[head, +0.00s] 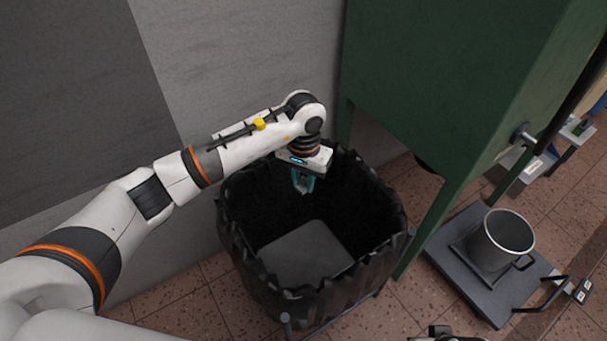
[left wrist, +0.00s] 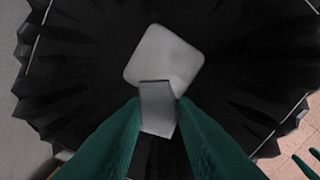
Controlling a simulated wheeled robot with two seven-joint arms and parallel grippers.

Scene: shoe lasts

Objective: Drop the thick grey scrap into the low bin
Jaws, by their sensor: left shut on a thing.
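The thick grey scrap (left wrist: 157,108) is a small pale grey block between my left fingertips in the left wrist view. My left gripper (head: 304,186) is shut on it and points down inside the mouth of the low bin (head: 263,284). In the head view the scrap is too small to make out clearly. The bin is round and lined with a crumpled black bag. A flat grey square (head: 305,255) shows at its bottom, below the gripper and apart from the scrap. Teal tips of what looks like my right gripper (left wrist: 308,162) show at the left wrist view's lower right corner.
A green cabinet or machine (head: 440,80) on legs stands close to the bin's right. A metal pot (head: 502,240) sits on a dark platform scale (head: 450,245) farther right. A grey wall (head: 245,60) is behind. Tiled floor (head: 210,305) is bare in front.

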